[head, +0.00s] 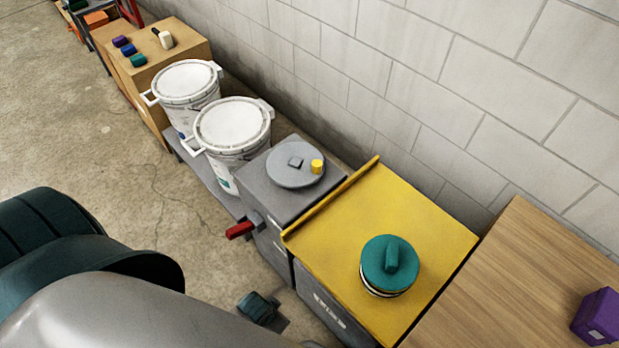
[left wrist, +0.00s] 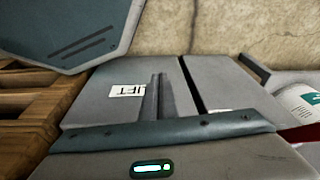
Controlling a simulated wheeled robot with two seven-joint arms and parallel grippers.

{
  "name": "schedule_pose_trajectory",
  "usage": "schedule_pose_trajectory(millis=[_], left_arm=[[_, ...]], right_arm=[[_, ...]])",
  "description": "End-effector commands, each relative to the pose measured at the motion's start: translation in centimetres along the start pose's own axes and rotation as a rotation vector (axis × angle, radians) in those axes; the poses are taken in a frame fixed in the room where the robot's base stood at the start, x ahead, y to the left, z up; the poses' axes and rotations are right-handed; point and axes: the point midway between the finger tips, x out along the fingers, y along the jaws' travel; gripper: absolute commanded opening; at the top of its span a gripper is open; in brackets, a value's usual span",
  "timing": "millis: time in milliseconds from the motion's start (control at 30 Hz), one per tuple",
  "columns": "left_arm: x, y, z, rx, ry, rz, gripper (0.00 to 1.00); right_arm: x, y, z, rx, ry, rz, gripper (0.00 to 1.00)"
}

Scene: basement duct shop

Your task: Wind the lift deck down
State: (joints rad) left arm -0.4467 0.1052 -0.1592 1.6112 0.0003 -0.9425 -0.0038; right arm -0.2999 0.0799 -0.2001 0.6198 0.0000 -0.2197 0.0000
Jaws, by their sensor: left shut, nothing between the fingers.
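The lift has a yellow deck (head: 395,235) on a grey body, with a LIFT label on its front face in the left wrist view (left wrist: 100,110). A round jar with a teal lid (head: 388,262) stands on the deck. Left of it, a grey box (head: 262,185) carries a flat grey wheel (head: 290,172) with a yellow knob (head: 317,166). A red-handled lever (head: 240,230) sticks out of the box's front. My left gripper (head: 274,320) is low in front of the box and lift, shut and empty. Its fingers (left wrist: 157,98) overlap the label. My right gripper is not seen.
Two white lidded buckets (head: 232,125) stand left of the box on a low grey shelf. A wooden table (head: 510,265) with a purple block (head: 598,315) adjoins the lift on the right. A block wall runs behind. The floor at left is open.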

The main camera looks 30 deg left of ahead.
Motion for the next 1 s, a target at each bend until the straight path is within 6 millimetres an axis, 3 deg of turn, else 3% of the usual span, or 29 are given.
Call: schedule_pose_trajectory(millis=[267,500,700,1000], left_arm=[[-9.2,-1.4,-6.0,0.058,0.075,-0.021,0.00],[-17.7,-3.8,-12.3,0.288,0.207,-0.080,0.00],[-21.5,-5.8,-17.6,0.582,0.322,-0.161,0.00],[-23.9,-10.0,-24.5,1.063,0.432,-0.332,0.00]], right_arm=[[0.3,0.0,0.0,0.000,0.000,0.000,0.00],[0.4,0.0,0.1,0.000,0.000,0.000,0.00],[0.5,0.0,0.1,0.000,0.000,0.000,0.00],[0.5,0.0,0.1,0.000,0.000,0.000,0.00]])
